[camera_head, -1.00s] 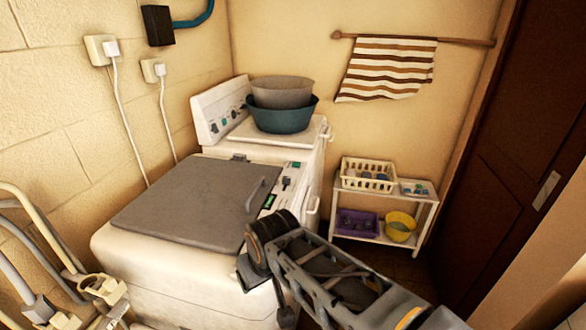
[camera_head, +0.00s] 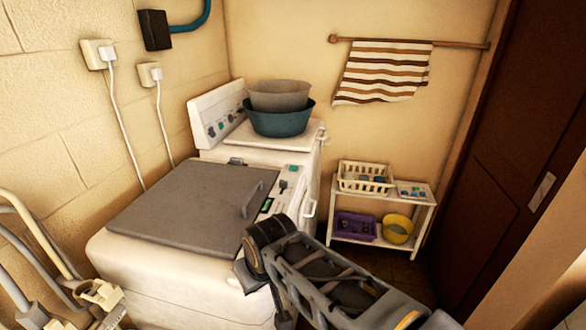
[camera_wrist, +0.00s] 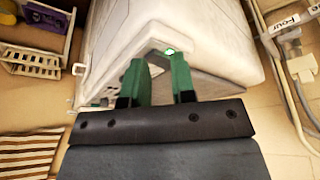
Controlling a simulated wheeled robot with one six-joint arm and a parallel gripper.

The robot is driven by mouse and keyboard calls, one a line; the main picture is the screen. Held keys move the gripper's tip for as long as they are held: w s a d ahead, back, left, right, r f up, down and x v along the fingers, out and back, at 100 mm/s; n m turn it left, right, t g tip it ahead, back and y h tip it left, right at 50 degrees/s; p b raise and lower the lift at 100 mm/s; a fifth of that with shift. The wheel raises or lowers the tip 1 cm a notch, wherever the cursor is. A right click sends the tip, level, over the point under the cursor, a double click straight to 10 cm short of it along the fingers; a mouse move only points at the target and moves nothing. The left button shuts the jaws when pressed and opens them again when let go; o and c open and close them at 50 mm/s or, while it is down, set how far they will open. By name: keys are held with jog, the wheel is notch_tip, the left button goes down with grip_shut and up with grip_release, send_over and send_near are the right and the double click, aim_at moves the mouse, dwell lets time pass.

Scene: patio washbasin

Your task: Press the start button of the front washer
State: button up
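The front washer (camera_head: 170,285) is a white top-loader with a shut grey lid (camera_head: 190,205). Its control panel (camera_head: 290,182) runs along the right of the lid, with a teal-green part (camera_head: 293,168), dark controls and a small lit green display (camera_head: 266,206). My arm covers the panel's near end, and I cannot tell which part is the start button. In the wrist view, my gripper's green fingers (camera_wrist: 157,70) are apart with nothing between them. They point at a white machine's edge, where a green light (camera_wrist: 169,52) shows just past the fingertips. Contact cannot be told.
A second white machine (camera_head: 215,112) stands behind, bearing a teal basin (camera_head: 278,122) and a grey basin (camera_head: 278,97). A white shelf (camera_head: 381,197) with baskets stands right. Pipes (camera_head: 40,245) rise at left. A brown door (camera_head: 495,180) is at right.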

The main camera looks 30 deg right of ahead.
grip_shut()
dwell(1.0)
